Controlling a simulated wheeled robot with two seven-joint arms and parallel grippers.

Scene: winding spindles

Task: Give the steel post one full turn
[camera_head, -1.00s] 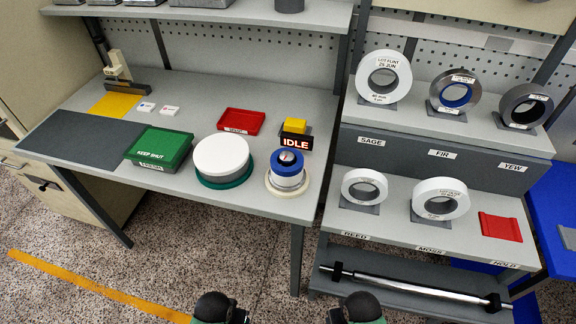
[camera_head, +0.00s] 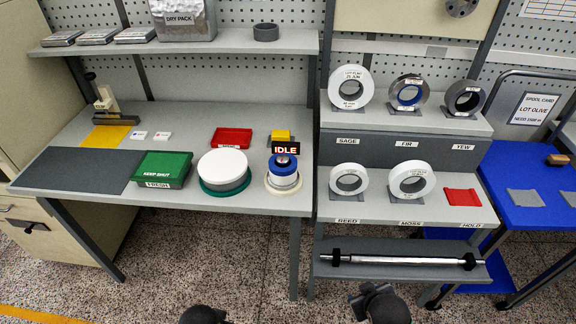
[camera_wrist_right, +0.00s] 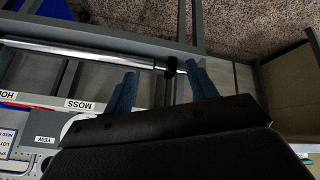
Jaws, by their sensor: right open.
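A spindle unit stands at the right front of the workbench, with a blue ring (camera_head: 283,168) over a pale silvery body on a cream round base (camera_head: 270,184). A small steel post tip (camera_head: 283,160) shows at the centre of the blue ring; the rest of the post is hidden. A black sign reading IDLE (camera_head: 285,148) is just behind it. My left gripper (camera_head: 203,316) is a dark shape at the bottom edge, its fingers not shown. My right gripper (camera_head: 380,303) is low in front of the shelves; its blue fingers are apart and empty in the right wrist view (camera_wrist_right: 161,72).
A white round tub (camera_head: 223,166) on a green base and a green KEEP SHUT box (camera_head: 160,168) stand left of the spindle. A yellow block (camera_head: 281,136) is behind it. Shelves with several rings and a steel bar (camera_head: 400,260) are at right. Floor in front is clear.

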